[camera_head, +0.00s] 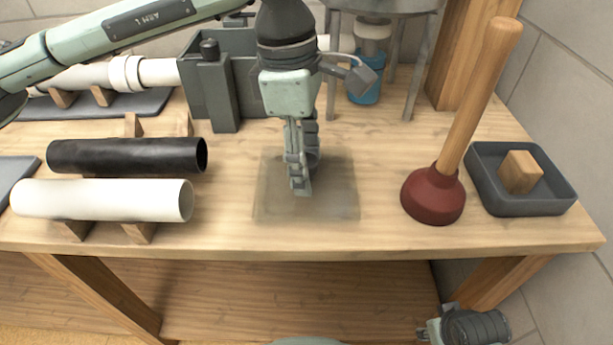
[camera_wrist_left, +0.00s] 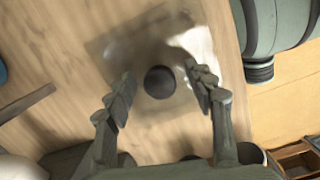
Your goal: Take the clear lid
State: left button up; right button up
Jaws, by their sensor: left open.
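The clear lid (camera_head: 340,203) is a see-through square plate lying flat on the wooden bench. A dark round knob (camera_wrist_left: 160,82) stands at its middle in the left wrist view. My left gripper (camera_head: 300,190) points down over the lid and hides the knob in the head view. In the left wrist view its fingers (camera_wrist_left: 160,72) are open, one on each side of the knob. I cannot tell whether they touch it. The fingers of my right gripper do not show.
A plunger (camera_head: 436,193) stands right of the lid, beside a dark tray (camera_head: 552,203) with a wooden block (camera_head: 520,172). A black pipe (camera_head: 125,155) and a white pipe (camera_head: 100,200) lie on the left. A grey vise-like block (camera_head: 215,95) is behind. Bare bench surrounds the lid.

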pick_arm(q)
grip_shut()
jog(key=shift+r, duration=0.1)
